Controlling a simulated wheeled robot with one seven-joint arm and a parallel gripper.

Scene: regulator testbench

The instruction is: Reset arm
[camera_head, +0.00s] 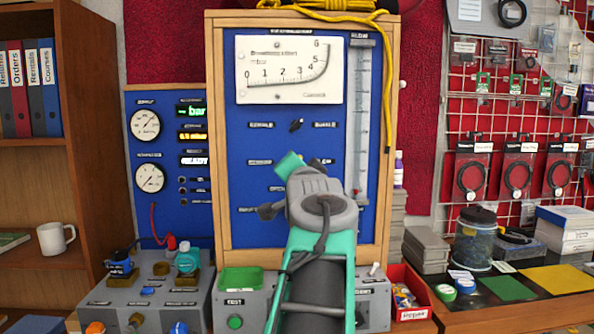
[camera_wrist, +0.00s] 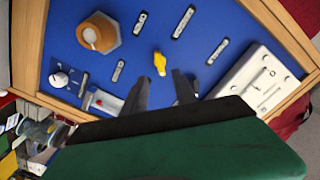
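My arm reaches up from the bottom middle in the head view, in front of the blue panel (camera_head: 225,107) with its wooden frame. The arm hides the panel's lower middle, and my fingers do not show there. In the wrist view my gripper (camera_wrist: 161,84) points at the blue panel. Its two dark fingers stand apart with nothing between them. A small yellow knob (camera_wrist: 160,63) on the panel lies just beyond the fingertips, in line with the gap; I see no contact.
The white gauge (camera_head: 289,69) shows at the panel's top. Grey control boxes (camera_head: 143,299) and a red bin (camera_head: 410,307) stand below. A yellow cable (camera_head: 389,80) hangs down the right frame. A bookshelf (camera_head: 95,130) is left; a glass jar (camera_head: 474,245) is right.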

